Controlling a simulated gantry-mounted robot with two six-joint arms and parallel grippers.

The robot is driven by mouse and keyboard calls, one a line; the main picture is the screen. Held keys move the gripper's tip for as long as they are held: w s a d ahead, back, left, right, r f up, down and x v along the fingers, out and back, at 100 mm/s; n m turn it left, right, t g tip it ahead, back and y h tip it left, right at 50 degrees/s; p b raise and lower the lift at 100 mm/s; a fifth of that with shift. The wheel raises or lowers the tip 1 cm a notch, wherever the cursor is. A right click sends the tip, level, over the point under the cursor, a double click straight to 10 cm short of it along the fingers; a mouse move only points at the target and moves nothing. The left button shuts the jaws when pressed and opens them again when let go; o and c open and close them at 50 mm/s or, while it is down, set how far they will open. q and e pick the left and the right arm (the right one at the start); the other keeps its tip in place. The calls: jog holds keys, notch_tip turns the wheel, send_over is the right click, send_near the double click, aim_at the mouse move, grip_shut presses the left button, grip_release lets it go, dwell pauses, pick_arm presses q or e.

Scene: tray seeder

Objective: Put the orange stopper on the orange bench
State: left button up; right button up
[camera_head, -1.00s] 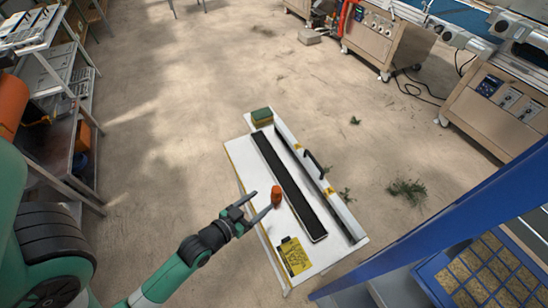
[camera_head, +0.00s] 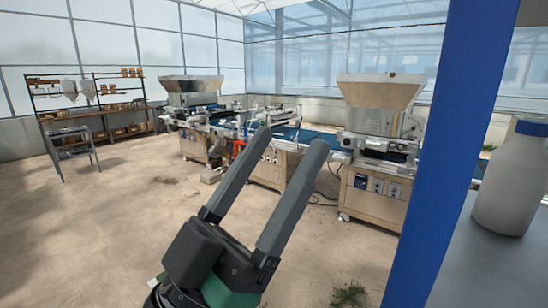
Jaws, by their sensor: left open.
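My left gripper (camera_head: 290,140) is raised close to the camera, in the lower middle of the head view. Its two dark grey fingers are spread apart and point up. Nothing shows between them. The orange stopper is not in view. I see no orange bench in this view. My right gripper is not in view.
A blue post (camera_head: 455,140) stands upright at the right. Beside it, a white bottle with a blue cap (camera_head: 511,185) stands on a grey surface. Seeder machines (camera_head: 382,150) and a shelf rack (camera_head: 100,105) stand farther back. The floor at left is mostly clear.

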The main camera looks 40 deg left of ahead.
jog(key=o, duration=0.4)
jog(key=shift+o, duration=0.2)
